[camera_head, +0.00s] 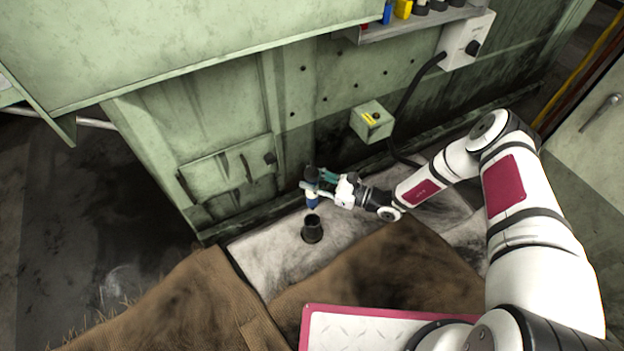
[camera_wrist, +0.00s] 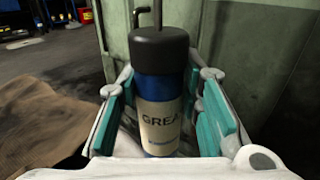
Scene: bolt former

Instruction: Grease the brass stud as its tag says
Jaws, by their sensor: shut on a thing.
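My gripper (camera_head: 318,184) is shut on a blue grease canister (camera_head: 312,201), holding it roughly upright in front of the green machine. In the wrist view the canister (camera_wrist: 160,113) has a black cap with a thin bent spout and a cream label reading "GREA", the rest cut off. It stands between the teal finger pads of my gripper (camera_wrist: 167,85).
The green machine panel (camera_head: 335,85) rises close behind my gripper. A small green box (camera_head: 372,122) with a yellow label juts from it, and a black cable (camera_head: 405,98) hangs beside it. Brown sacking (camera_head: 390,270) covers the floor in front. A shelf (camera_head: 420,24) holds several small items.

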